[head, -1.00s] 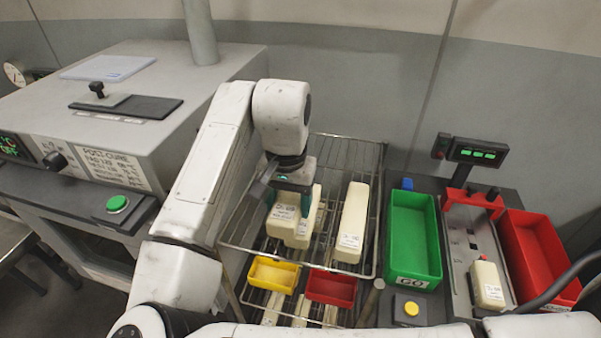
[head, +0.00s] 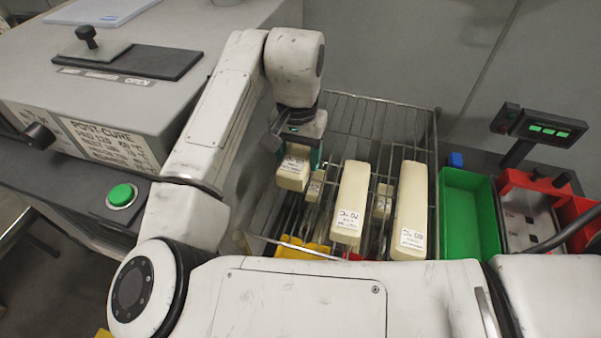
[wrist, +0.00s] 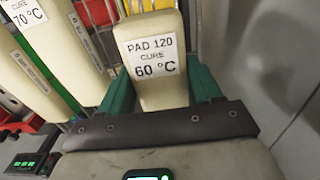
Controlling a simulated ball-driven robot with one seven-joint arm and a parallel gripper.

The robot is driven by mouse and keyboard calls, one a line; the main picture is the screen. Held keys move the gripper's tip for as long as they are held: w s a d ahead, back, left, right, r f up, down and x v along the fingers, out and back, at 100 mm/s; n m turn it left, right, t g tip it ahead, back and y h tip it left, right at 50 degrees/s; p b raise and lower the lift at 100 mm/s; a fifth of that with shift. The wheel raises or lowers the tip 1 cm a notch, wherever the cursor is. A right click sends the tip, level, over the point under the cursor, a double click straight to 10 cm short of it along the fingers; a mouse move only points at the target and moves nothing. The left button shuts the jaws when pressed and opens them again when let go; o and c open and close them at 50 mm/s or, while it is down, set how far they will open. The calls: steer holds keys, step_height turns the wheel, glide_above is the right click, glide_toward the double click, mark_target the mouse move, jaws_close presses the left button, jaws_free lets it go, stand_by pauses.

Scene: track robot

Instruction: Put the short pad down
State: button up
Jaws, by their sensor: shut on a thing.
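My gripper (head: 300,150) is shut on a cream short pad (head: 292,174), over the left part of the wire rack (head: 340,107). In the wrist view the pad (wrist: 158,88) sits between the green fingers, and its label reads "PAD 120 CURE 60 °C". Whether the pad touches the rack I cannot tell. Two longer cream pads lie on the rack to its right, a nearer one (head: 352,190) and a farther right one (head: 411,195), with a gap between.
Smaller labelled pieces (head: 315,186) show lower down through the wires. Yellow (head: 300,246) and red bins are partly hidden by my body at the front. A green bin (head: 468,215) stands right of the rack. The grey post-cure machine (head: 105,125) stands left.

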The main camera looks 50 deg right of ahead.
mark_target(299, 153)
steer(key=shift+f+b, duration=1.55)
steer(key=shift+f, duration=0.35)
steer(key=shift+s, duration=0.1)
steer(key=shift+f, duration=0.2)
steer(key=o, duration=1)
steer(key=shift+o, duration=0.2)
step_height(299, 153, up, 10)
steer(key=p, duration=0.8)
steer(key=shift+f, duration=0.2)
steer(key=shift+r, duration=1.4)
